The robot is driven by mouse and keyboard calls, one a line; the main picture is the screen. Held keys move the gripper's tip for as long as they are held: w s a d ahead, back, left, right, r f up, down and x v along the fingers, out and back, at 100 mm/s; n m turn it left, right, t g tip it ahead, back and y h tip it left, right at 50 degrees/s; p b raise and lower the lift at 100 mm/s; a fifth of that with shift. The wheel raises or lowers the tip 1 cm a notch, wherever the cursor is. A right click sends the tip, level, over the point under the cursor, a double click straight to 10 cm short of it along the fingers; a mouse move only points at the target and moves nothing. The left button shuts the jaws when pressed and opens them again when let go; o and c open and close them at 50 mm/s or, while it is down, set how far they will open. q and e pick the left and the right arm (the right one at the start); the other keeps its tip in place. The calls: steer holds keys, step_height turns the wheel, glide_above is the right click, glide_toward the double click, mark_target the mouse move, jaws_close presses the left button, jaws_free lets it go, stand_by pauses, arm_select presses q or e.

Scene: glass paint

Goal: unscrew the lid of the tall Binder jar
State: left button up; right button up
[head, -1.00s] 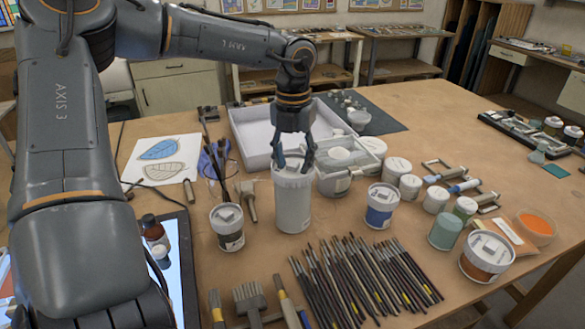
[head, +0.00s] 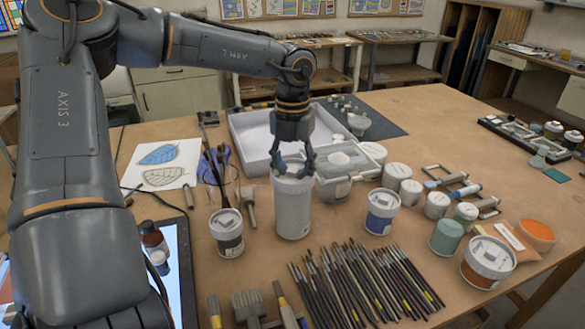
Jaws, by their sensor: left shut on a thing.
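The tall white jar (head: 292,210) stands upright near the middle of the table, with a pale lid (head: 291,183) on top. Its label is not visible from here, so I cannot read a name on it. My left gripper (head: 293,168) comes down from above and is shut on the lid, with a finger at each side of its rim. The fingers hide part of the lid, and I cannot see whether it has turned. My right gripper is not in view.
A white tray (head: 252,160) lies behind the jar, and a clear container (head: 352,172) stands close at its right. A blue-labelled jar (head: 381,212) and a dark-labelled jar (head: 228,240) flank it. Several brushes (head: 365,283) lie in front.

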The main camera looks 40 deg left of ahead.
arm_select(q)
steer(key=shift+s+f, duration=0.25)
steer(key=shift+f, duration=0.25)
steer(key=shift+f+n+b, duration=0.1)
steer(key=shift+n+b, duration=0.4)
steer(key=shift+b, duration=0.35)
steer(key=shift+n+b, duration=1.05)
steer(key=shift+n, duration=0.35)
steer(key=shift+d+n+b, duration=0.1)
steer(key=shift+n+b, duration=0.2)
steer(key=shift+n, duration=0.4)
steer(key=shift+w, duration=0.1)
